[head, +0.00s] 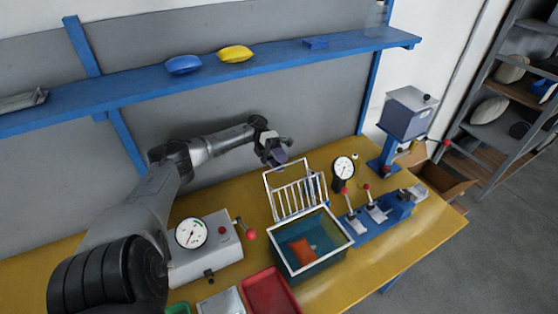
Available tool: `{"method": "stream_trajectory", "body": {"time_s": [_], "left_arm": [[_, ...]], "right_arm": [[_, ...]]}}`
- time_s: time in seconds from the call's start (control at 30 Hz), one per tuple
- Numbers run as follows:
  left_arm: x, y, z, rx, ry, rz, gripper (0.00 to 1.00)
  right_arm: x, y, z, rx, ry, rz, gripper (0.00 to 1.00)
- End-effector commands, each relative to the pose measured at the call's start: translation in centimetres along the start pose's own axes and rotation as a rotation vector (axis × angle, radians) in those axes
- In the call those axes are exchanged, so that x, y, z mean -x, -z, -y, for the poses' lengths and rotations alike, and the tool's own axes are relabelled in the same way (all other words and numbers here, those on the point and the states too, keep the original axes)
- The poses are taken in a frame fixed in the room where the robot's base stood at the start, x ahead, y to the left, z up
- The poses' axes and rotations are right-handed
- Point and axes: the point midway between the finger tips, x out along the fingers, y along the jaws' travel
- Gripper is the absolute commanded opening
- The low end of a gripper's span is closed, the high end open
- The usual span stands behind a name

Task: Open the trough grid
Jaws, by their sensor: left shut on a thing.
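The trough grid (291,202) is a white barred frame. It stands raised, nearly upright, at the back edge of the trough. The trough (322,263) is a clear box with a pale rim and blue-green content, and its top is uncovered. An orange piece (301,251) lies inside it. My left gripper (282,161) is at the grid's top bar, shut on the grid; its fingers partly hide the bar there. My right gripper does not show in the head view.
A grey gauge box (208,250) with a red-knobbed lever stands left of the trough, and a red tray (270,293) in front. A black dial gauge (344,169) and a blue lever fixture (372,219) stand to the right. A blue shelf (130,82) runs above.

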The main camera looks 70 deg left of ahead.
Motion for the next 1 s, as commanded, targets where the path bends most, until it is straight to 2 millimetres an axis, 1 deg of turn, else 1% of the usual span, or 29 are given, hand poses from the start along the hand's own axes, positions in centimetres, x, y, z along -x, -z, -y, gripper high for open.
{"method": "stream_trajectory", "body": {"time_s": [0.03, 0.07, 0.1, 0.3, 0.63, 0.73, 0.87, 0.97, 1.0], "left_arm": [[-0.3, 0.0, -0.6, 0.008, -0.004, -0.005, 0.0], [-0.3, 0.0, -0.6, 0.009, -0.004, -0.005, 0.0], [-0.3, 0.0, -0.6, 0.008, -0.004, -0.005, 0.36], [-0.3, 0.0, -0.5, 0.007, -0.003, -0.005, 0.54], [-0.1, 0.0, -0.2, 0.003, -0.002, -0.003, 0.54], [-0.1, 0.1, 0.2, 0.002, -0.002, -0.003, 0.54], [0.2, 0.4, 1.7, 0.003, -0.005, -0.004, 0.54], [0.4, 0.7, 3.7, 0.003, -0.006, -0.004, 0.54], [0.1, 0.8, 4.4, 0.001, -0.005, -0.007, 0.54]], "right_arm": [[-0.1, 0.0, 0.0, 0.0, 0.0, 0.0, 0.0], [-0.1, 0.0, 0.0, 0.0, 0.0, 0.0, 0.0], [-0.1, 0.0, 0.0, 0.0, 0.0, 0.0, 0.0], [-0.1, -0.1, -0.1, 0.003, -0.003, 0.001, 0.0], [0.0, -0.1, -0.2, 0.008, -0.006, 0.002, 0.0], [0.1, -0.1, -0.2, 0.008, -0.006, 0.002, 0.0], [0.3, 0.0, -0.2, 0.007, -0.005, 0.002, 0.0], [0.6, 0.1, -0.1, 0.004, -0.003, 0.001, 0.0], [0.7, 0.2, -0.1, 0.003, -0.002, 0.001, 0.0]]}}
